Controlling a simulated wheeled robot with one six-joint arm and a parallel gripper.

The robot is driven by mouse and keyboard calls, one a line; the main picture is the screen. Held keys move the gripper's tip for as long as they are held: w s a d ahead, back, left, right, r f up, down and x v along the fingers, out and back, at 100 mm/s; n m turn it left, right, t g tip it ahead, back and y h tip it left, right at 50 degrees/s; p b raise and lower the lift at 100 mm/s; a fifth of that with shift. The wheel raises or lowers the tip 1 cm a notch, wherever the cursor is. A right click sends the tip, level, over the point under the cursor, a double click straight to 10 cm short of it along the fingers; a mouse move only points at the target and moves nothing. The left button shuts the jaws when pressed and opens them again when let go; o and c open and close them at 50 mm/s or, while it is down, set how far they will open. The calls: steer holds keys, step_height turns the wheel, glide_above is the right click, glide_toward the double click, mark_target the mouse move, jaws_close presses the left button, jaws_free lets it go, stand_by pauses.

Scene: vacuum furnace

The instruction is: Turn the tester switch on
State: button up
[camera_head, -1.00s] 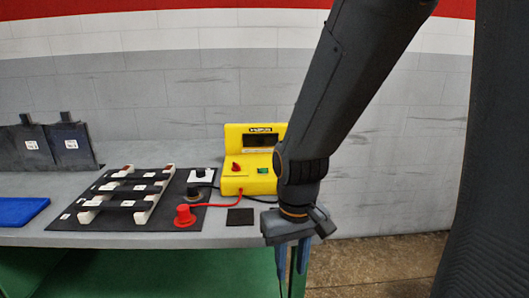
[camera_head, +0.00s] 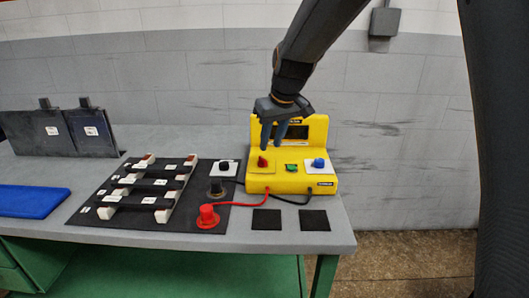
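The yellow tester (camera_head: 318,131) stands near the right end of the bench, with a dark screen partly hidden by my gripper. On its lower front panel are a red knob (camera_head: 263,161), a small green switch (camera_head: 291,168), and a blue knob (camera_head: 319,163) on a white plate. My gripper (camera_head: 271,148) points down in front of the screen, its two fingers apart and empty. The fingertips are just above the red knob in the picture; I cannot tell whether they touch it. Which control is the tester switch is not clear.
A red plug (camera_head: 208,217) with a red cable and a dark plug (camera_head: 216,189) stand left of the tester. Two black pads (camera_head: 267,219) lie in front. A rack of bars (camera_head: 157,181) and a blue tray (camera_head: 30,201) are left.

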mark_target(263, 158)
steer(key=x, duration=0.2)
steer(key=p+x, duration=0.1)
steer(key=x, duration=0.4)
steer(key=shift+w+a+f, duration=0.1)
steer(key=shift+w+a, duration=0.3)
steer(key=shift+w, duration=0.1)
jaws_close()
